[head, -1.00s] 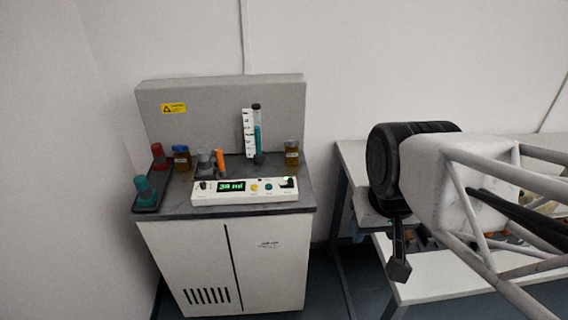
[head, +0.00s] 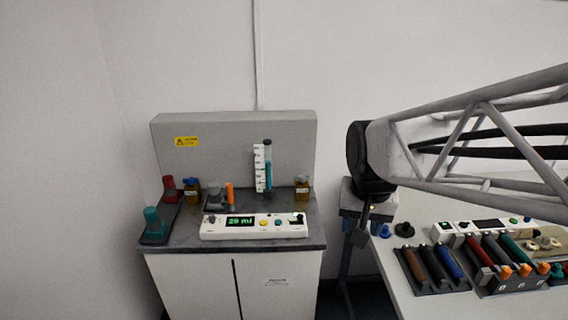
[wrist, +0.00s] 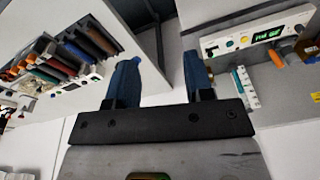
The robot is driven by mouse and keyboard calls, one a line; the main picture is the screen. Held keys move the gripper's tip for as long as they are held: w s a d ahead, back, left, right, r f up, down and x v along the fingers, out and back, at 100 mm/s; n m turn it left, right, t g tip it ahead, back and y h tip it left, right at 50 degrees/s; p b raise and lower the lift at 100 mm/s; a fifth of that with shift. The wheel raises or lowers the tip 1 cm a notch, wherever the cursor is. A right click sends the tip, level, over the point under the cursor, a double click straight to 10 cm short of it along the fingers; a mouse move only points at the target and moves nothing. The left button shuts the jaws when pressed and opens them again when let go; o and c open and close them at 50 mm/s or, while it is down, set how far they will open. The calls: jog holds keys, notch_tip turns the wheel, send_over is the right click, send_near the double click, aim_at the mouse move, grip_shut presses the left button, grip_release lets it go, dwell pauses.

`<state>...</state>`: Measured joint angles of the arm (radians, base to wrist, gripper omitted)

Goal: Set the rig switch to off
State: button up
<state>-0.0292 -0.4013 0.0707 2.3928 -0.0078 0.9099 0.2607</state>
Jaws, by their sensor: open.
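The rig is a white cabinet (head: 200,285) with a grey back panel, at the left of the head view. On its top lies a white control panel (head: 215,233) with a lit green display, a yellow button and a teal button. A small dark switch (head: 299,219) sits at the panel's right end; its position is too small to read. It appears to show at the panel's left end in the wrist view (wrist: 210,48). My gripper (wrist: 160,64) is open and empty, its two dark fingers apart. In the head view it is right of the rig, apart from the panel.
A clear tube with teal liquid (head: 268,170), amber jars (head: 302,185) and an orange-handled item (head: 230,195) stand behind the panel. A dark tray (head: 155,236) with red and teal pieces is at left. A white table (head: 400,285) with several coloured cartridges is at right.

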jog(key=w+a+f+m+g, duration=0.1)
jog(key=w+a+f+m, duration=0.1)
jog(key=w, duration=0.6)
jog(key=w+a+f+m, duration=0.1)
jog(key=w+a+f, duration=0.15)
jog(key=w, duration=0.65)
jog(key=m+g, duration=0.1)
jog(key=m, duration=0.2)
send_near(300, 215)
jog(key=shift+s+d+f, duration=0.1)
jog(key=shift+s+f, duration=0.15)
jog(key=shift+s, duration=0.1)
jog(key=shift+w+f, duration=0.3)
jog(key=shift+w, duration=0.05)
jog(key=shift+f, duration=3.9)
jog(key=shift+c, duration=0.2)
grip_shut()
